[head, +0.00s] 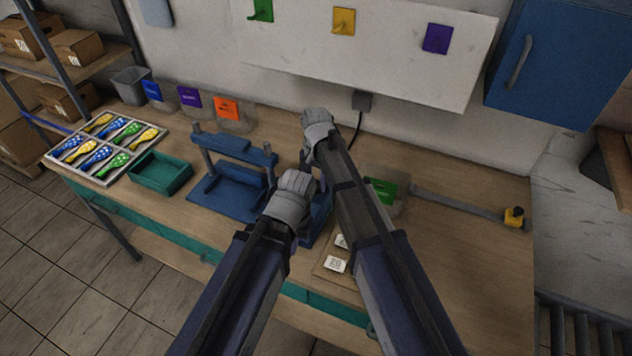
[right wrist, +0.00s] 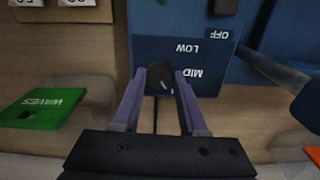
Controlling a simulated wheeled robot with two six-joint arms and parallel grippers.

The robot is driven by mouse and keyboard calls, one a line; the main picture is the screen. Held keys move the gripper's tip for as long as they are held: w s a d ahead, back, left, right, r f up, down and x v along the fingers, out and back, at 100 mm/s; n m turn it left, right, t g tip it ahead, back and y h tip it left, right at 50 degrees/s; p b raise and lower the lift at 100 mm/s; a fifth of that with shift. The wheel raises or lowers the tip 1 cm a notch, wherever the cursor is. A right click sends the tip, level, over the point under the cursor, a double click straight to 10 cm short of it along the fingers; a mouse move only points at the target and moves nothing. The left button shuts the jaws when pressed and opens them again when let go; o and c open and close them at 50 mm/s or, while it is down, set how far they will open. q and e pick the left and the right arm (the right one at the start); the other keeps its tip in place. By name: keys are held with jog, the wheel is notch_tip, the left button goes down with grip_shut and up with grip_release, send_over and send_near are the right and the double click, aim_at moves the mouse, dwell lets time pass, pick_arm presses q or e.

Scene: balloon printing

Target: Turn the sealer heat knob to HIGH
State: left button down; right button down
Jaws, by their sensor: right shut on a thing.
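The sealer's blue control panel (right wrist: 205,85) shows upside down in the right wrist view, with OFF, LOW and MID labels readable; no HIGH label shows. The black heat knob (right wrist: 160,73) stands between the two fingers of my right gripper (right wrist: 160,84), which is shut on it. The knob's white mark points to the lower right, below the MID label. In the head view my right gripper (head: 317,125) hides the knob. Part of a blue body, likely the sealer (head: 320,212), shows between my arms. My left gripper (head: 291,195) is close by; its fingers are not clear.
A blue frame with posts (head: 235,188) and a green tray (head: 160,172) stand left of my arms. A tray of balloons (head: 78,150) lies farther left. A green packet (head: 383,190) is close to my right arm. The table's right part is mostly clear.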

aim_at(316, 185)
jog(key=shift+m, duration=0.3)
dwell(0.4)
jog(key=shift+c, duration=2.2)
grip_release()
notch_tip(316, 185, up, 8)
jog(key=p, duration=0.8)
jog(key=shift+f, duration=0.1)
